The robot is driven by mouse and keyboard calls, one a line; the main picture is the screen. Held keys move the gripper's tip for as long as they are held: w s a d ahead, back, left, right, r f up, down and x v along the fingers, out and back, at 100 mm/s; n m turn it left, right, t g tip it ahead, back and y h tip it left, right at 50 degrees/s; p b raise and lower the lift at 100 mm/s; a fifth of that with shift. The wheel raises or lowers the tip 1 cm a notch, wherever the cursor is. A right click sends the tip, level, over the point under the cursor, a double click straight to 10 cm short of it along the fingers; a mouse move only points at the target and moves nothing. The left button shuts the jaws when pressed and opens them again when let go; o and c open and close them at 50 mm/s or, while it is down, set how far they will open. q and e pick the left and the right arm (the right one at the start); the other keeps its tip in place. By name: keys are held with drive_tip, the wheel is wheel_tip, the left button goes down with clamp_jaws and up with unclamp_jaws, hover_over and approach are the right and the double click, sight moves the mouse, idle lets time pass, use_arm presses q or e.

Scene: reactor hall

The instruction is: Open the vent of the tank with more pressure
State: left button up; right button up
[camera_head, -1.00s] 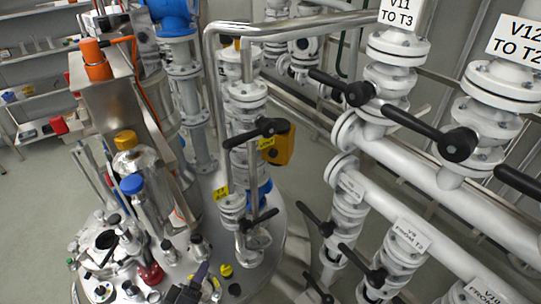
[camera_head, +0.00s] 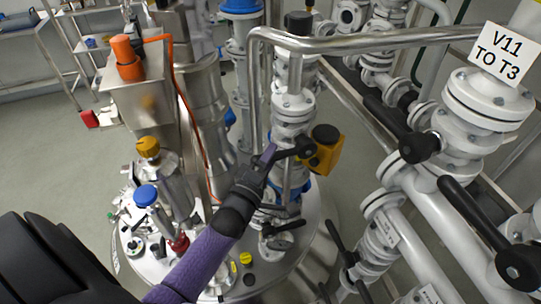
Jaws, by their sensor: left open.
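One metal tank (camera_head: 318,235) with a crowded round lid stands in the middle. White pipework with valves (camera_head: 290,105) rises from the right part of its lid. A black valve handle (camera_head: 303,147) sticks out to the left from this pipework. My left gripper (camera_head: 268,160) reaches up from the bottom with its open fingers at the handle's left end. I cannot tell whether they touch it. A lower black handle (camera_head: 283,226) sits below on the same pipework. No pressure reading is legible, and which part is the vent is not clear. My right gripper is not in view.
A valve labelled V11 TO T3 (camera_head: 497,52) and white pipes with black handles (camera_head: 408,137) crowd the right. A steel pipe rail (camera_head: 380,40) crosses above the tank. A yellow box (camera_head: 322,152) sits just right of the handle. Grey floor (camera_head: 75,165) is open at left.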

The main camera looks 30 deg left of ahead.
use_arm(q)
drive_tip(key=shift+w, duration=0.3)
clamp_jaws()
idle(1.3)
